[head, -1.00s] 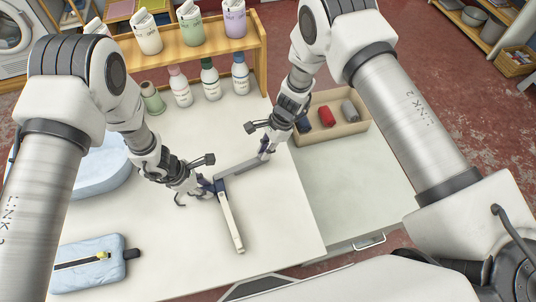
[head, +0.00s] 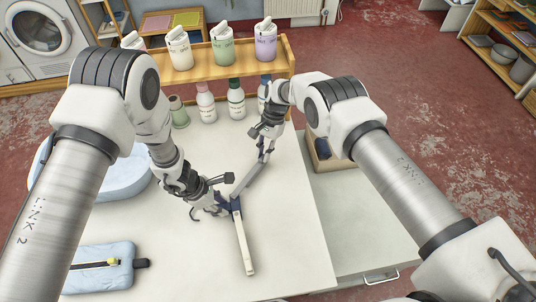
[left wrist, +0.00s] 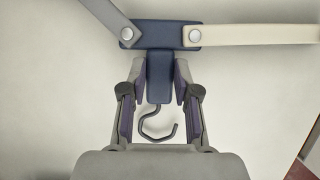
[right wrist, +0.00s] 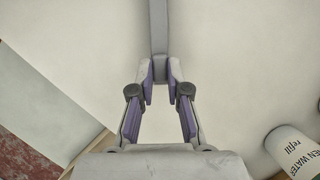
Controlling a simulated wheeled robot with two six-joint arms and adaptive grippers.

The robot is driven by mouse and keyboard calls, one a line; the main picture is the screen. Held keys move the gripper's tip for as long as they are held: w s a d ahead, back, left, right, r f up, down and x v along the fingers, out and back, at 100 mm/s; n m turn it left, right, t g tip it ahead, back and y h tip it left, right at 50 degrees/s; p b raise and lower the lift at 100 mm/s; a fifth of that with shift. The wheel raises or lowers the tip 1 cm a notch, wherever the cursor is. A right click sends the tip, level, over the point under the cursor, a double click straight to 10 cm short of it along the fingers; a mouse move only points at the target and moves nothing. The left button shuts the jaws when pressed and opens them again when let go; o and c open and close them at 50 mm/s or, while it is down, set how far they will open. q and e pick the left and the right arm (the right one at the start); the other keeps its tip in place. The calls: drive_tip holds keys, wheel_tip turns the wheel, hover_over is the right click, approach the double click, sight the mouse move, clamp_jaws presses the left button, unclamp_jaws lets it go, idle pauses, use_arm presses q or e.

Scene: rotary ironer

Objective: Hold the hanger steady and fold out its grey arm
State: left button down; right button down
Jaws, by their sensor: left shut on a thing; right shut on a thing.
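The hanger lies over the white table, with a navy hub (left wrist: 160,33), a dark wire hook (left wrist: 157,125), a cream arm (head: 243,242) and a grey arm (head: 252,180). In the head view the cream arm points toward me and the grey arm points away to the upper right, at a wide angle. My left gripper (head: 222,205) is shut on the navy stem of the hub; the left wrist view shows its pads (left wrist: 160,78) on both sides. My right gripper (head: 264,157) is shut on the grey arm's far end, which also shows in the right wrist view (right wrist: 159,30).
A wooden shelf (head: 205,62) with several bottles stands at the back. A bin (head: 325,155) is partly hidden behind my right arm. The table's right front is clear.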

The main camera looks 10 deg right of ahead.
idle(0.4)
drive_tip(key=c, duration=1.1)
unclamp_jaws()
drive_tip(key=shift+r, duration=0.1)
drive_tip(key=v, duration=1.1)
drive_tip(key=shift+w+d+r, duration=0.1)
drive_tip(key=shift+w+r, duration=0.15)
drive_tip(key=shift+r, duration=0.1)
